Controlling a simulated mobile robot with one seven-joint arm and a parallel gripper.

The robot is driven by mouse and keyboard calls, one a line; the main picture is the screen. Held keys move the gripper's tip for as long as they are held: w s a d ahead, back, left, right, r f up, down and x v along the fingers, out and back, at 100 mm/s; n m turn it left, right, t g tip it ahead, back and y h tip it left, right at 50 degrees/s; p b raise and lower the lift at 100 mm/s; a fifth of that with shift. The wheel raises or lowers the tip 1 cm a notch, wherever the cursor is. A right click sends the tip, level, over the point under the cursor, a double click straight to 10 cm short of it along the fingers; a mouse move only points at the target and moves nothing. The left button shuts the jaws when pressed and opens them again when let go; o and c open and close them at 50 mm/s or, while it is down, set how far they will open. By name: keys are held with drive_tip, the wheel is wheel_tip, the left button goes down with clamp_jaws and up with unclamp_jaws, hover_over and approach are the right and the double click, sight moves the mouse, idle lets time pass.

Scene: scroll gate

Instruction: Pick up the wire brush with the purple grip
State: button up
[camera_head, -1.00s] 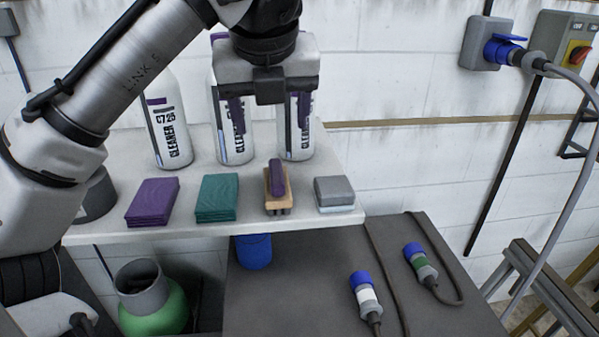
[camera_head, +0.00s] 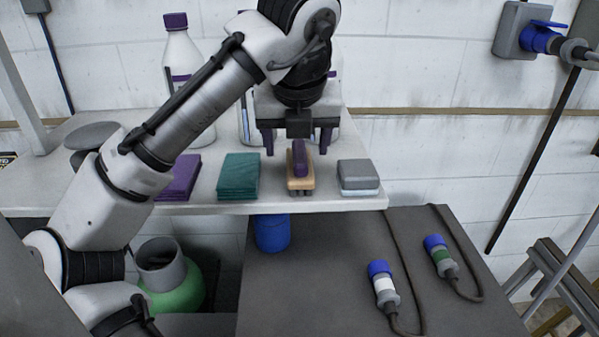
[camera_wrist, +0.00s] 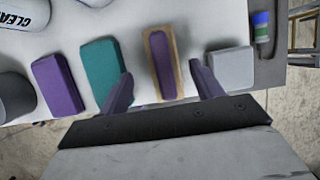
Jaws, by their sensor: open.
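The wire brush (camera_head: 300,180) has a tan wooden block, a purple grip on top and dark bristles below. It stands on the white shelf between the green pad and the grey sponge. It also shows in the wrist view (camera_wrist: 163,64), upright in the picture, ahead of and between the fingers. My gripper (camera_head: 298,148) is open and empty, above and behind the brush in the head view. Its two purple-grey fingers (camera_wrist: 160,85) are spread to either side of the brush's line. I cannot tell the exact height gap.
On the white shelf (camera_head: 330,205), a green pad stack (camera_head: 238,177) and purple pad stack (camera_head: 180,178) lie left of the brush. A grey sponge block (camera_head: 359,176) lies close on its right. White cleaner bottles (camera_head: 181,55) stand behind. Blue-ended connectors (camera_head: 384,284) lie on the lower dark surface.

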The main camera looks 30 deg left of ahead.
sight(300, 153)
drive_tip(key=b+x, duration=0.3)
drive_tip(key=shift+d+f, duration=0.3)
drive_tip(key=shift+d, duration=0.05)
drive_tip(key=shift+w+a+f+b, duration=0.25)
drive_tip(key=shift+f+b, duration=0.1)
drive_tip(key=shift+b, duration=0.2)
drive_tip(key=shift+r, duration=0.1)
drive_tip(key=shift+c, duration=0.2)
drive_tip(key=c, duration=1.1)
drive_tip(key=shift+r, duration=0.1)
